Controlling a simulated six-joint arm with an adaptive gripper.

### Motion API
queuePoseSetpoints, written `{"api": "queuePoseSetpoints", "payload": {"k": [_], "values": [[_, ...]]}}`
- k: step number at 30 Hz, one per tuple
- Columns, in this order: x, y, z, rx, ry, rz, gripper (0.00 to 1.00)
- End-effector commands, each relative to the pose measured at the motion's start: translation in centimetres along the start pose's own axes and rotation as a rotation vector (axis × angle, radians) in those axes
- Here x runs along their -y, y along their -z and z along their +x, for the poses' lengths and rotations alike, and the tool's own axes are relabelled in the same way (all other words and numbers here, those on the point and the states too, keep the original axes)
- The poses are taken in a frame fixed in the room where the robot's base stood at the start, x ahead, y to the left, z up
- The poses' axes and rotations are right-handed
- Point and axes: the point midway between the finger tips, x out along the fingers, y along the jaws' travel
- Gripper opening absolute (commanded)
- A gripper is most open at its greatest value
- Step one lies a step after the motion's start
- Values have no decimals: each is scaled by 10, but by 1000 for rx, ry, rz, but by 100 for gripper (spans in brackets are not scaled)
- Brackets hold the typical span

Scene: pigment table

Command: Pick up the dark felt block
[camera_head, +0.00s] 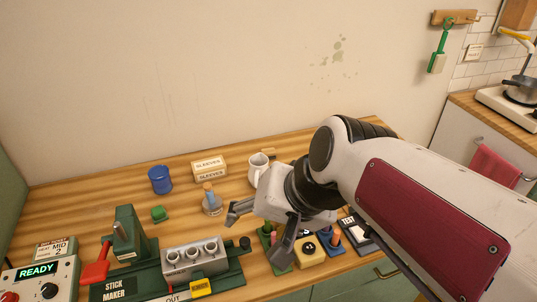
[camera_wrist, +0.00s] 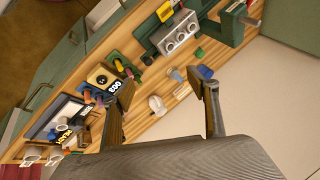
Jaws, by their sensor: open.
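I cannot pick out the dark felt block with certainty. A small brown block (camera_head: 269,153) lies behind the white mug (camera_head: 257,168) in the head view, partly hidden; it may be the one. My gripper (camera_head: 256,236) hangs over the table, to the front of the mug, with its fingers spread and nothing between them. In the wrist view my gripper (camera_wrist: 166,87) is also open and empty. The mug (camera_wrist: 157,105) shows between its fingers there, farther off.
The green stick maker (camera_head: 180,265) stands at front left, with a control box (camera_head: 40,282) beside it. A blue jar (camera_head: 160,180), a green block (camera_head: 159,214), a brush jar (camera_head: 212,205) and sleeve boxes (camera_head: 209,168) stand behind.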

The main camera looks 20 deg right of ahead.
Motion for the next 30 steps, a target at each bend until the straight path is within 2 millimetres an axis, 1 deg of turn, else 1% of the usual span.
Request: {"api": "queuePoseSetpoints", "payload": {"k": [1,6,15,23,30], "values": [[6,8,5,7,19,51,59],[26,36,18,23,87,227,59],[53,91,45,46,199,545,59],[64,146,72,62,289,830,59],[62,198,100,72,366,1098,59]]}}
